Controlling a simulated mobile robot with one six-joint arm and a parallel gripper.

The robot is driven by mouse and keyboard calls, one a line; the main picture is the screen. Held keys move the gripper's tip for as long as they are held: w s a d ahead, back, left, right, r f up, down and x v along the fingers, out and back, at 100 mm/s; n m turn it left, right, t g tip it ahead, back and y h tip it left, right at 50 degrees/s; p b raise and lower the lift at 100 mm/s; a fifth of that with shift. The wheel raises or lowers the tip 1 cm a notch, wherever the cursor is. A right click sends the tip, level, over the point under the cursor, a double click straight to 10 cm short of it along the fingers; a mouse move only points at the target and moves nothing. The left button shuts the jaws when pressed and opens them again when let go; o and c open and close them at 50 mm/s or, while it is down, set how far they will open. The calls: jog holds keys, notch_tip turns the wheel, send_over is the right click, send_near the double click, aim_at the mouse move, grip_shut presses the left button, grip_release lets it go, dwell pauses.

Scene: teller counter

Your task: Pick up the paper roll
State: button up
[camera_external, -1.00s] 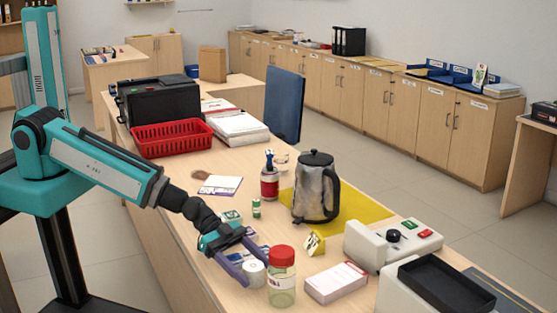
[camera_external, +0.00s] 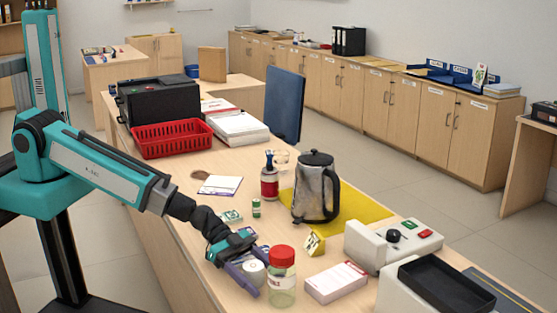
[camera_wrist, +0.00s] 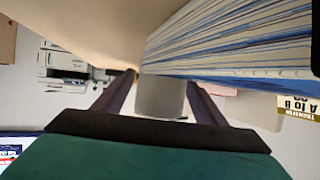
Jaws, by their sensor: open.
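The white paper roll (camera_external: 253,271) stands on the counter (camera_external: 185,245) near its front edge, just left of the red-lidded jar (camera_external: 282,280). My gripper (camera_external: 259,280) is low over the counter, with its two purple-grey fingers open on either side of the roll. In the wrist view the roll (camera_wrist: 161,98) shows between the fingers of my gripper (camera_wrist: 163,83). I cannot tell whether either finger touches it. Part of the roll is hidden by a finger in the external view.
A pink-and-white box (camera_external: 336,283) lies right of the jar. A yellow card (camera_external: 315,243), metal jug (camera_external: 315,190), red bottle (camera_external: 269,184) and small green cylinder (camera_external: 256,208) stand behind. In the wrist view a blue-edged paper stack (camera_wrist: 235,45) fills the upper right.

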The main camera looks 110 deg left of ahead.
dwell(0.3)
jog(key=c, duration=1.2)
jog(key=shift+r, duration=0.15)
notch_tip(320, 180, up, 18)
jog(key=p, duration=0.8)
jog(key=shift+p, duration=0.35)
